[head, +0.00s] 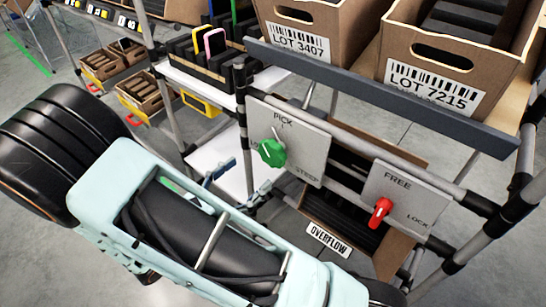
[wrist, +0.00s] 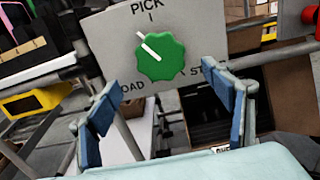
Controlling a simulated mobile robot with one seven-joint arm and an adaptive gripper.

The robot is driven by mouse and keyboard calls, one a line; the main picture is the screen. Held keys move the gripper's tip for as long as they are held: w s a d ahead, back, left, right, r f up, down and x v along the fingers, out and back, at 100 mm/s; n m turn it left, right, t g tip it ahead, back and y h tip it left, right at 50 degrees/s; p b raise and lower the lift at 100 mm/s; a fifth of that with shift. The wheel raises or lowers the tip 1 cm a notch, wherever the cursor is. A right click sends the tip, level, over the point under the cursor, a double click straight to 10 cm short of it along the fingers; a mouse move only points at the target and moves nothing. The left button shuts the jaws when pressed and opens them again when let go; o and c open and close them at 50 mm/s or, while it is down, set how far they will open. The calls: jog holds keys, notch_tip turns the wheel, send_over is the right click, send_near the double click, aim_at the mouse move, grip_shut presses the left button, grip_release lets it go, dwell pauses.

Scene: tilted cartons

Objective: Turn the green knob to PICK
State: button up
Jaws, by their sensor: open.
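The green knob (wrist: 161,57) sits on a grey panel (wrist: 110,42), with PICK printed above it, LOAD at lower left and a partly hidden word starting ST at lower right. Its white pointer line points to the upper left, between LOAD and PICK. The knob also shows in the head view (head: 271,152), where the right-hand word reads STEEP. My gripper (wrist: 163,92) is open and empty. Its blue-padded fingers stand wide apart, below and to either side of the knob, without visibly touching it. In the head view my arm reaches toward the panel from the lower left.
A second panel (head: 403,198) with a red knob (head: 380,212), marked FREE and LOCK, is at the right. Cartons LOT 3407 (head: 300,43) and LOT 7215 (head: 433,88) stand on the shelf above. An OVERFLOW carton (head: 328,238) and rack tubes are below.

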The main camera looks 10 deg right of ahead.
aim_at(269, 157)
jog(key=b+x, duration=0.1)
jog(key=x, duration=0.7)
jog(key=shift+w+d, duration=0.15)
jog(key=shift+d, duration=0.2)
jog(key=c, duration=1.2)
